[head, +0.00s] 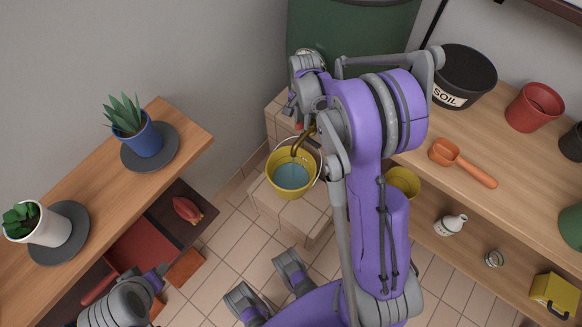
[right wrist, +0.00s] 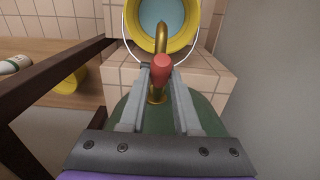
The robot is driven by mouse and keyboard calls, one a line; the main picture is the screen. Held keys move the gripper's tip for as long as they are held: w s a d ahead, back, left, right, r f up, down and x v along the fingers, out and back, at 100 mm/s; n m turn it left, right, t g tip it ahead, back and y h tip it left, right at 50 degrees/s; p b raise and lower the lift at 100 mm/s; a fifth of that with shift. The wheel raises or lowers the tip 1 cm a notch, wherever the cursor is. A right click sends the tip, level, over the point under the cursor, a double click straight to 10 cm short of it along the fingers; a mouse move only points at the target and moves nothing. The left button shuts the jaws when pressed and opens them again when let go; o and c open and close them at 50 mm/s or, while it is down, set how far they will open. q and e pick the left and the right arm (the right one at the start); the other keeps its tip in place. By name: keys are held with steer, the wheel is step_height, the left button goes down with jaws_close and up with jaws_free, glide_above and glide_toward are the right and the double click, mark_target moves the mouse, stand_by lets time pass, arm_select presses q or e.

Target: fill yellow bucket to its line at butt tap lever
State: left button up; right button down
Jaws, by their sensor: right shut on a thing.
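The yellow bucket (head: 272,162) stands upright on a tiled step under the brass tap (head: 309,134), with blue water inside. It also shows in the right wrist view (right wrist: 184,42). I cannot make out its line or a running stream. The tap comes from the green butt (head: 345,38). My right gripper (right wrist: 159,76) is shut on the red tap lever (right wrist: 161,66); in the head view my right arm mostly hides this grip. My left gripper (head: 158,277) is at the lower left, away from the bucket, and its jaw opening is unclear.
The tiled step (head: 307,222) has some bare room in front of the bucket. At right, a wooden shelf holds a soil pot (head: 462,78), a red pot (head: 533,108) and an orange scoop (head: 461,160). At left, a wooden bench (head: 88,176) holds two potted plants.

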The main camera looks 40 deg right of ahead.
steer(key=shift+a+f, duration=0.1)
step_height(320, 180, down, 5)
steer(key=b, duration=0.3)
steer(key=shift+r+b, duration=0.2)
steer(key=shift+b, duration=0.15)
steer(key=c, duration=0.6)
jaws_free()
steer(key=shift+r, duration=0.1)
steer(key=shift+o, duration=0.2)
steer(key=shift+r, duration=0.1)
steer(key=shift+r+p, duration=2.3)
steer(key=shift+r, duration=1.2)
